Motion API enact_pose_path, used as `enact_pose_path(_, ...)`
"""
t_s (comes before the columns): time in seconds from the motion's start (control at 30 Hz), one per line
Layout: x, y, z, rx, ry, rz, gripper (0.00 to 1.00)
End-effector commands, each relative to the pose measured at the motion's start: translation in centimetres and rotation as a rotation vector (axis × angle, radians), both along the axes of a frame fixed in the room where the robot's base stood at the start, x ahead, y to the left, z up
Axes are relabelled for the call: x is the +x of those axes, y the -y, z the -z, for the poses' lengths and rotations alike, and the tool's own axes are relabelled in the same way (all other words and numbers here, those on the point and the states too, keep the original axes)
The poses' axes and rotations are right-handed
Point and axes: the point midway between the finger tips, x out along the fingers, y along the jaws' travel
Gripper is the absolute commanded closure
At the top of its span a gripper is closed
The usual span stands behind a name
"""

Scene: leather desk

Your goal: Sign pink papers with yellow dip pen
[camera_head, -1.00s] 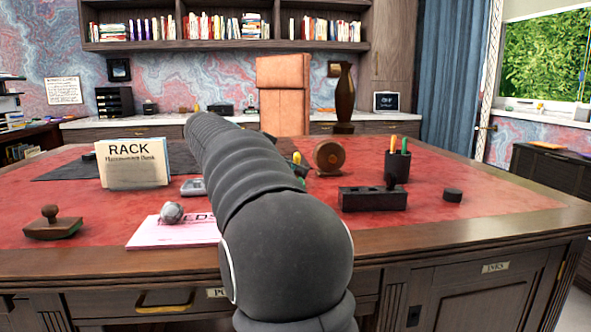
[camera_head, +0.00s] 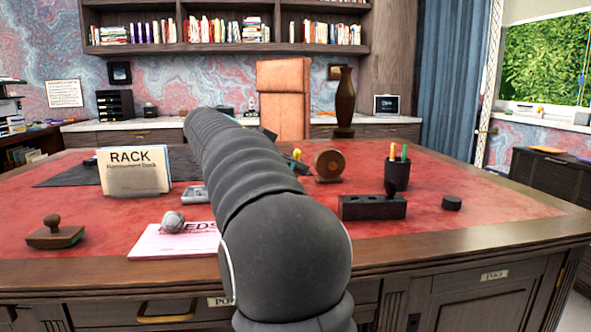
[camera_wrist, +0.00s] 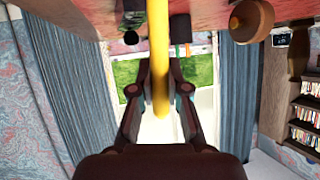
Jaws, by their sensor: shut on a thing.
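The yellow dip pen (camera_wrist: 158,50) is in the wrist view, a long yellow shaft. My gripper (camera_wrist: 160,85) is shut on it, one finger on each side. The pen's upper part overlaps the red desk top in that view. The pink papers (camera_head: 160,244) lie on the near left part of the desk in the head view, with a round grey weight (camera_head: 173,221) on them. My dark arm covers their right end. My gripper is largely hidden behind my arm in the head view, so the pen's height above the desk cannot be told.
The red-topped desk (camera_head: 480,215) also holds a wooden stamp (camera_head: 55,234), a RACK holder (camera_head: 135,171), a black block (camera_head: 373,207), a pen cup (camera_head: 397,175), a small black puck (camera_head: 452,203) and a round wooden thing (camera_head: 328,165). Bare leather lies left of the papers.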

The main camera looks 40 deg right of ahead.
Motion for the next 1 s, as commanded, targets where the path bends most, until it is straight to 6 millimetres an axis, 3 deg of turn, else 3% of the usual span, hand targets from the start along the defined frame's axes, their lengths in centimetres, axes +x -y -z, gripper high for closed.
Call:
enact_pose_path(0.5, 0.0, 0.0, -3.8, -0.002, 0.002, 0.000, 1.00)
enact_pose_path(1.0, 0.0, 0.0, -3.9, -0.001, 0.001, 0.000, 1.00)
